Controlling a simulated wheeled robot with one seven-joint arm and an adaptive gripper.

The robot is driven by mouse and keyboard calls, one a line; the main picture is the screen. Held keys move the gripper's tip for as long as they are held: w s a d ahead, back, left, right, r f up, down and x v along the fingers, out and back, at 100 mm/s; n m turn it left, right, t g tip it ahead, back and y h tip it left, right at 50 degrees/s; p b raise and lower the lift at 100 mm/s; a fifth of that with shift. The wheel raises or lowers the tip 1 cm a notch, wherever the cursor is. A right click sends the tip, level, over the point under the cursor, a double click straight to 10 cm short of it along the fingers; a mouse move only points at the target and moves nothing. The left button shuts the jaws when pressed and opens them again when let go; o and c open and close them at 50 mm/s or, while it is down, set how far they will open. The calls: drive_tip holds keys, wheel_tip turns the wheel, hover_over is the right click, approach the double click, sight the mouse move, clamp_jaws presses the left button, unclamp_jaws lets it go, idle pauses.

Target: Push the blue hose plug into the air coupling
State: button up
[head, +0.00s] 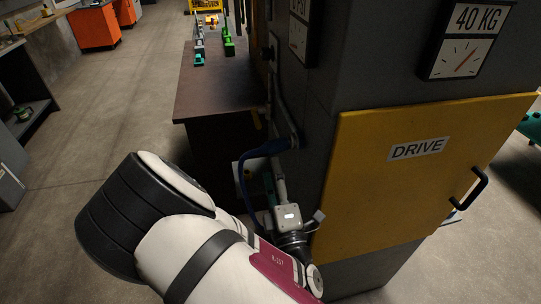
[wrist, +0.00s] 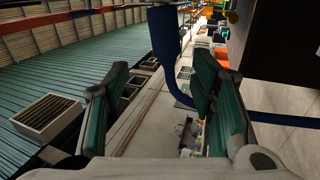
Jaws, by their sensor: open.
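The blue hose (head: 243,185) hangs in a loop beside the dark cabinet. Its thick upper end, which I take for the blue plug (head: 268,148), lies sideways against the grey fitting, apparently the air coupling (head: 294,142). I cannot tell whether it is fully seated. In the wrist view the thick blue part (wrist: 166,45) comes down from the top edge between the fingertips and bends right as a thin hose (wrist: 280,119). My gripper (head: 272,176) is below the plug in the head view. Its teal fingers (wrist: 161,72) stand wide apart, with no grip on the plug.
The cabinet has a yellow DRIVE door (head: 415,175) with a black handle and a 40 KG gauge (head: 466,40). A pipe (head: 280,95) runs down its side. A brown table (head: 215,90) with coloured parts stands behind. Open floor (head: 90,150) lies left.

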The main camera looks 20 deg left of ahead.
drive_tip(key=v, duration=0.3)
drive_tip(key=shift+s+d, duration=0.1)
drive_tip(key=shift+s, duration=0.05)
drive_tip(key=shift+s+f, duration=0.1)
idle(0.4)
